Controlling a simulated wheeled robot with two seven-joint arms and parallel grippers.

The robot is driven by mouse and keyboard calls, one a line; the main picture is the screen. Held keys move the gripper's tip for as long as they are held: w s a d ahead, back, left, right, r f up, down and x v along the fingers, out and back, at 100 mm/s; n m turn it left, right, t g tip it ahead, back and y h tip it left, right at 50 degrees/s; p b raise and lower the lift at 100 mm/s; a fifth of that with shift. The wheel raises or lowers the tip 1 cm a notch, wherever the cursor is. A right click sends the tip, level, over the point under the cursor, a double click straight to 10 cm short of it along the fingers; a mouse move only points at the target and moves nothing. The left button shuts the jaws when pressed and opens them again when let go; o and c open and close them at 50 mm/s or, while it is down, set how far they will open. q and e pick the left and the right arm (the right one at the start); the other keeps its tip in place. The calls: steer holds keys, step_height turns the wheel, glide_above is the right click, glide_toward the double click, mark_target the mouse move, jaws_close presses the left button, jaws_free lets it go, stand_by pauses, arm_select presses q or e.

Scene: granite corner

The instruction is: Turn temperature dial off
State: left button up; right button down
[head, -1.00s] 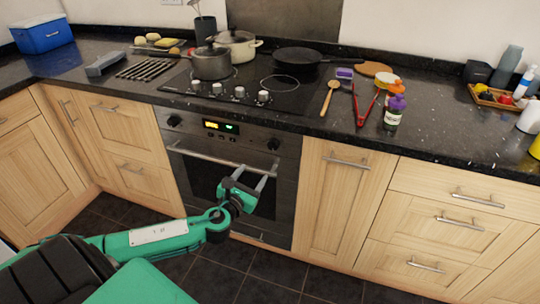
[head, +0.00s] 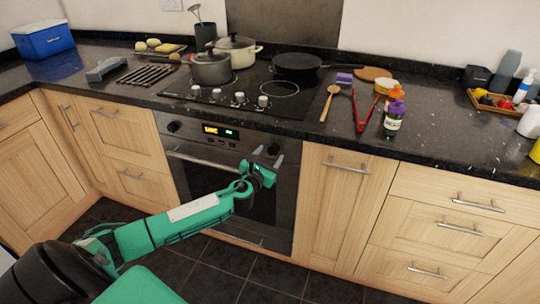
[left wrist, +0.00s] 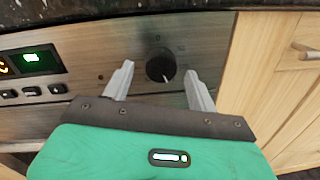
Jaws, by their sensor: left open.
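The oven's right dial (head: 273,149) is a round black knob on the steel control panel. It shows clearly in the left wrist view (left wrist: 160,64), with a small white mark at its lower right edge. My left gripper (head: 270,153) is open in front of this dial. In the left wrist view its two fingertips (left wrist: 158,68) lie on either side of the dial, with space on both sides; I cannot tell how far the tips are from the panel. A second black dial (head: 173,127) is at the panel's left end. My right gripper is not in view.
The oven display (head: 221,132) is lit between the dials. The oven door handle (head: 200,158) runs below the panel, and the black worktop (head: 300,125) overhangs above. Hob knobs (head: 239,98), pots, a wooden spoon and red tongs (head: 360,112) are on top.

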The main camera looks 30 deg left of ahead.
arm_select(q)
steer(key=shift+w, duration=0.6)
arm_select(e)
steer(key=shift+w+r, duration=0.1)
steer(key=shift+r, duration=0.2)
arm_select(q)
steer(key=c, duration=1)
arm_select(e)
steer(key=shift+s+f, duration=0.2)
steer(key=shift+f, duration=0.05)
